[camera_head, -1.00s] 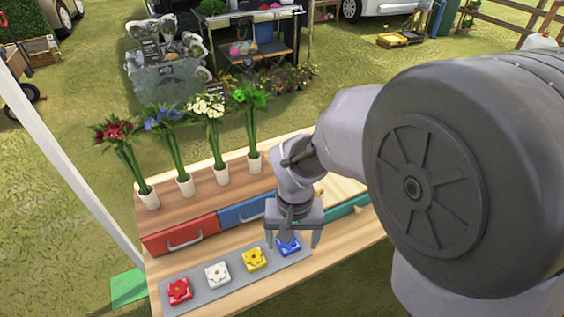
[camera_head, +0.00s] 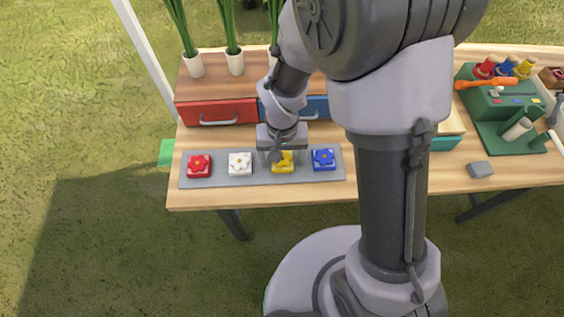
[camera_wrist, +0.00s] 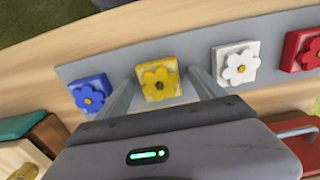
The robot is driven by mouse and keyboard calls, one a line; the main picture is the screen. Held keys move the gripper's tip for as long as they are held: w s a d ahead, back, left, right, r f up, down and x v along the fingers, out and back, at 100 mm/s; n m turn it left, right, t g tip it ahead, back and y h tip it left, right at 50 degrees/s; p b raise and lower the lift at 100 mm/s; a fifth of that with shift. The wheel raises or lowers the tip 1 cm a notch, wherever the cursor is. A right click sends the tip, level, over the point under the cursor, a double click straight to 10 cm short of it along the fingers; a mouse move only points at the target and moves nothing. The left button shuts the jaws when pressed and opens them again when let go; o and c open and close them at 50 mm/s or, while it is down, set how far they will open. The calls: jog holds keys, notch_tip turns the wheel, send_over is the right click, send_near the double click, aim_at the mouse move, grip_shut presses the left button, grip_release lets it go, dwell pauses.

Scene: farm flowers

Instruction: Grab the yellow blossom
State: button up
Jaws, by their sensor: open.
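The yellow blossom (camera_head: 283,163) is a flower on a square yellow block, on a grey strip (camera_head: 216,183) along the table's front. In the wrist view the yellow blossom (camera_wrist: 158,82) lies between the two finger tips of my gripper (camera_wrist: 165,77). My gripper (camera_head: 283,155) points down over it in the head view, open, its fingers to either side and partly hiding it. I cannot tell whether the fingers touch the block.
A white blossom (camera_head: 240,163) and a red blossom (camera_head: 199,166) sit left of the yellow one, and a blue blossom (camera_head: 323,159) sits right. Red drawer (camera_head: 215,112) and blue drawer (camera_head: 316,107) fronts stand behind. A grey block (camera_head: 480,170) lies at right.

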jog(key=shift+r, duration=0.1)
jog(key=c, duration=1.4)
